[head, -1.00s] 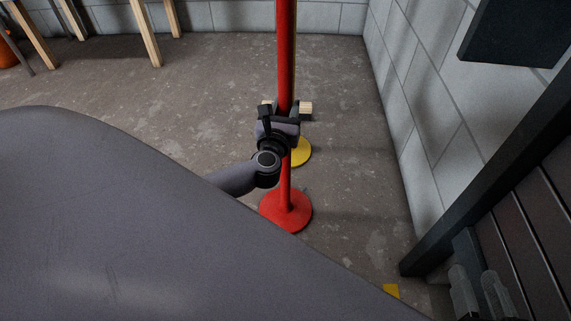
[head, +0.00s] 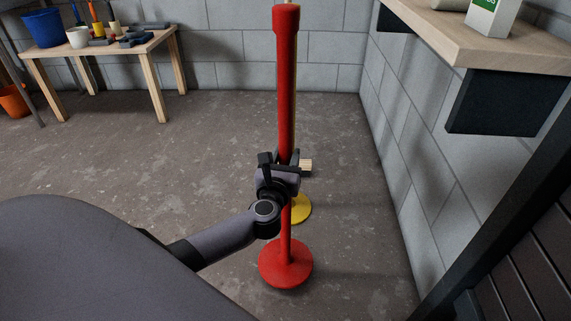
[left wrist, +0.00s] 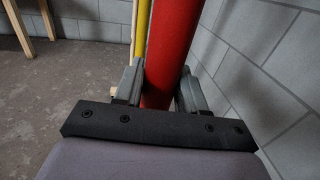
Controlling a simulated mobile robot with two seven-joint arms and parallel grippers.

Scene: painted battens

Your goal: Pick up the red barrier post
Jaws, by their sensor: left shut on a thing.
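The red barrier post (head: 285,90) stands upright in the middle of the head view, with a thicker cap at its top and a round red base (head: 286,264) low in the picture. My left gripper (head: 286,168) is shut on its shaft, below mid-height. In the left wrist view the red shaft (left wrist: 170,50) passes between the two grey fingers (left wrist: 158,90). I cannot tell whether the base touches the floor. My right gripper is not in view.
A yellow post (left wrist: 141,25) with a yellow base (head: 301,208) stands close behind, mostly hidden. A pale wooden piece (head: 306,165) shows beside my gripper. A block wall and wooden shelf (head: 455,38) are at right. A small table (head: 110,52) stands back left; the floor between is clear.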

